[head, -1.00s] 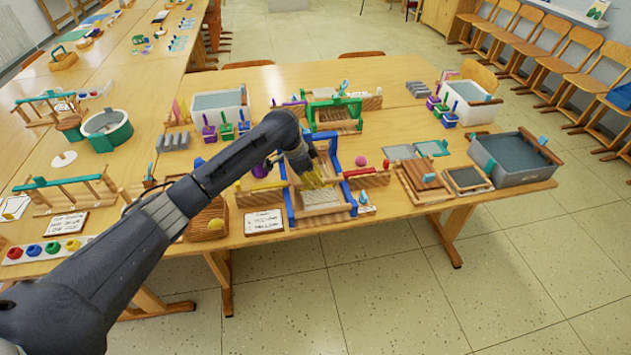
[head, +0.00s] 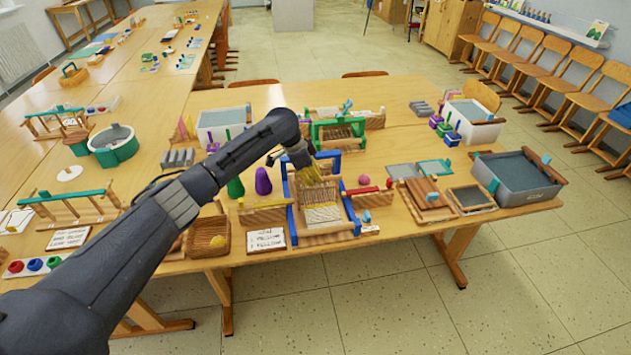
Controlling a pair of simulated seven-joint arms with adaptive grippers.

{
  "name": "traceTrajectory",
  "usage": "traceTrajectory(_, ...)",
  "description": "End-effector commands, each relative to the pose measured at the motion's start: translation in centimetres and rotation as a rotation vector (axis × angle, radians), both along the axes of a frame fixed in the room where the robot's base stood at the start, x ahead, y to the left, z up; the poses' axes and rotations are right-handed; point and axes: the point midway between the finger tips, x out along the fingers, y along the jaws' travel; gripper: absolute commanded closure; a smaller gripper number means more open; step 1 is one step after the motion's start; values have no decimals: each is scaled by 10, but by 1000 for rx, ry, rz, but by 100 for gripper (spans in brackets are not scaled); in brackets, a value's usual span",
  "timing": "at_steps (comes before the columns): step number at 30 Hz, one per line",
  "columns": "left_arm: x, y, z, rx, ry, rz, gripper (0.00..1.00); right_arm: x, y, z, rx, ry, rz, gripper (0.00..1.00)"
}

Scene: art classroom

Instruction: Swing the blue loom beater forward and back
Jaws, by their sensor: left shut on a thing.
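The loom with the blue frame (head: 291,228) stands near the front edge of the table, with pale and yellow threads (head: 322,214) in it. Its blue beater (head: 328,155) is upright, with a crossbar at the top. My left gripper (head: 306,170) reaches in from the left and points down at the left part of this crossbar. It is shut on the beater; the wrist and the bar hide the exact contact of the fingers. My right gripper is not in view.
A green-framed loom (head: 337,132) stands behind. A purple cone (head: 263,181) and a green cone (head: 235,187) stand left, under my arm. A red roller (head: 365,190) and a pink ball (head: 364,180) are right. A grey tub (head: 517,182) stands at the right end.

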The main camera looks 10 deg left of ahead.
Motion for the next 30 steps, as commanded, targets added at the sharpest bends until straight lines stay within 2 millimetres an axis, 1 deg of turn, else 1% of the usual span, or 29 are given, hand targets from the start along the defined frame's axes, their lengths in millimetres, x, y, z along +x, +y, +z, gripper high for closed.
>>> traceTrajectory(1, -1, 2, -4, 5, 5, 1, 100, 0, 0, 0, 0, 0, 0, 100)
traceTrajectory(15, 1, 3, -5, 6, 7, 0, 100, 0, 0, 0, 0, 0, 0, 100)
traceTrajectory(16, 1, 3, -5, 6, 7, 0, 88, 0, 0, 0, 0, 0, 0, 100)
traceTrajectory(22, 2, 2, -3, 4, 4, 1, 65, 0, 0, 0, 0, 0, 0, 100)
traceTrajectory(23, 2, 2, -3, 4, 4, 0, 64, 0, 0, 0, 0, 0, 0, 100)
traceTrajectory(30, 2, 2, -1, 2, 2, 1, 64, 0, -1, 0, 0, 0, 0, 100)
